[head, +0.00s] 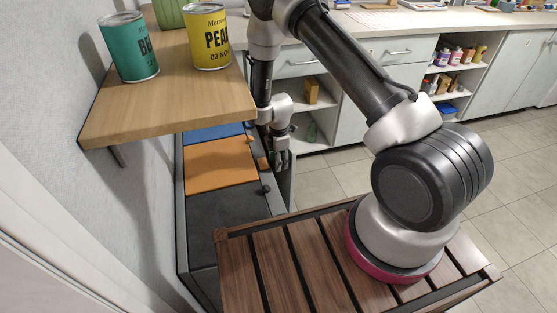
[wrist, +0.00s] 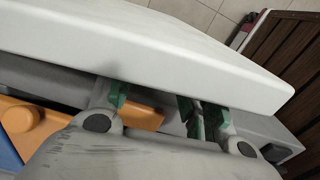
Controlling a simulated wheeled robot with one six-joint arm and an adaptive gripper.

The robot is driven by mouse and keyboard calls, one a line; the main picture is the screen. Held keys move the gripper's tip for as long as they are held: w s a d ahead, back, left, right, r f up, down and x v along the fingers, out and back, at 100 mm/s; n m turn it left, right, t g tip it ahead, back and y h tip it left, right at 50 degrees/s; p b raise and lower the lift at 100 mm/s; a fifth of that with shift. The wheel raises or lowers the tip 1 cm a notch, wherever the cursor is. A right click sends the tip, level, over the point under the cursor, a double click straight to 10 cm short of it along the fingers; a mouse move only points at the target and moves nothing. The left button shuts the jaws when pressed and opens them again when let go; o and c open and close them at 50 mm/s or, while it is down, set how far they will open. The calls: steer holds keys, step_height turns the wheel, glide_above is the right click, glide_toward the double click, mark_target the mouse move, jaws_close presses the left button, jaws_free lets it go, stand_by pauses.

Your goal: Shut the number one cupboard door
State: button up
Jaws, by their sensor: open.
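A white panel with a rounded edge, which looks like a cupboard door (wrist: 150,50), runs across the wrist view, very close to my fingertips. No number shows on it, so I cannot tell whether it is number one. Whether my fingers touch it is unclear. My gripper (head: 281,158) points down beside the low unit in the head view; its green-padded fingers also show in the wrist view (wrist: 160,112). It is open, with nothing seen between the fingers. In the head view the door is mostly hidden behind my gripper and arm.
The low unit has blue (head: 212,133), orange (head: 220,165) and dark (head: 228,212) tops. A wooden shelf (head: 165,105) overhangs it, bearing a green can (head: 128,48) and a yellow can (head: 208,38). White counters (head: 400,58) stand at the back; tiled floor is clear at right.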

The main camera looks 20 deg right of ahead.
steer(key=shift+c, duration=0.4)
jaws_close()
